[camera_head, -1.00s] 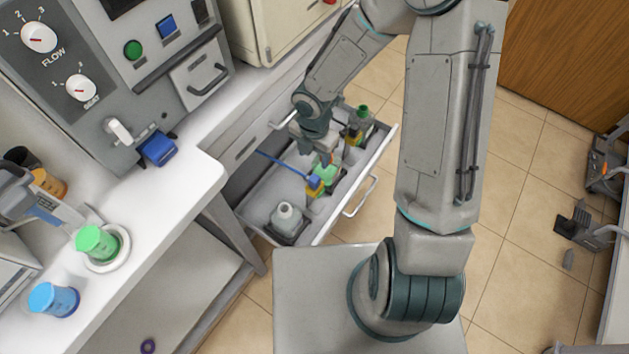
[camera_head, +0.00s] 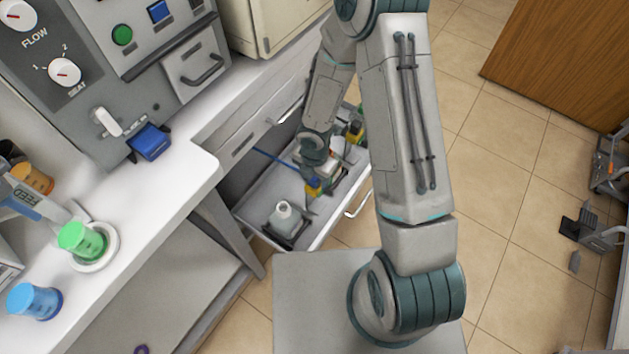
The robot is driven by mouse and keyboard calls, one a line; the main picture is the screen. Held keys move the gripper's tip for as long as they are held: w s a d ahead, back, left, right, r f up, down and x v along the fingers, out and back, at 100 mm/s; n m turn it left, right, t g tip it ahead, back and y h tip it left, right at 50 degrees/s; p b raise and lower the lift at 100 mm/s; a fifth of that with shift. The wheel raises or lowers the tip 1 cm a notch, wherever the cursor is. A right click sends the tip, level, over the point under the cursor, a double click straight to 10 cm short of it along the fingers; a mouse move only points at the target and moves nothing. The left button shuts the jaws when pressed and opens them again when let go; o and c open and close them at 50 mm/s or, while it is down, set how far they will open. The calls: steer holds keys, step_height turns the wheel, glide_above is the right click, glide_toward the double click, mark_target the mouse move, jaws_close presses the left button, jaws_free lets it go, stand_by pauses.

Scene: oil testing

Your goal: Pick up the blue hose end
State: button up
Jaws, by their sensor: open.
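The blue hose (camera_head: 272,156) runs as a thin line across the open drawer, from its left wall toward the middle. A blue piece that looks like its end (camera_head: 313,181) sits at a yellow-labelled bottle in the middle of the drawer. My gripper (camera_head: 318,192) points down into the drawer, right at this bottle and the blue piece. It is open. The wrist covers part of the hose and bottle, so I cannot tell whether the hose end lies between the fingers or touches them.
The open drawer (camera_head: 330,232) also holds a grey-white bottle (camera_head: 284,214) at the near end and a yellow-labelled bottle (camera_head: 354,130) at the far end.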

steer(key=c, duration=1)
steer(key=shift+c, duration=0.2)
steer(key=shift+r, duration=0.15)
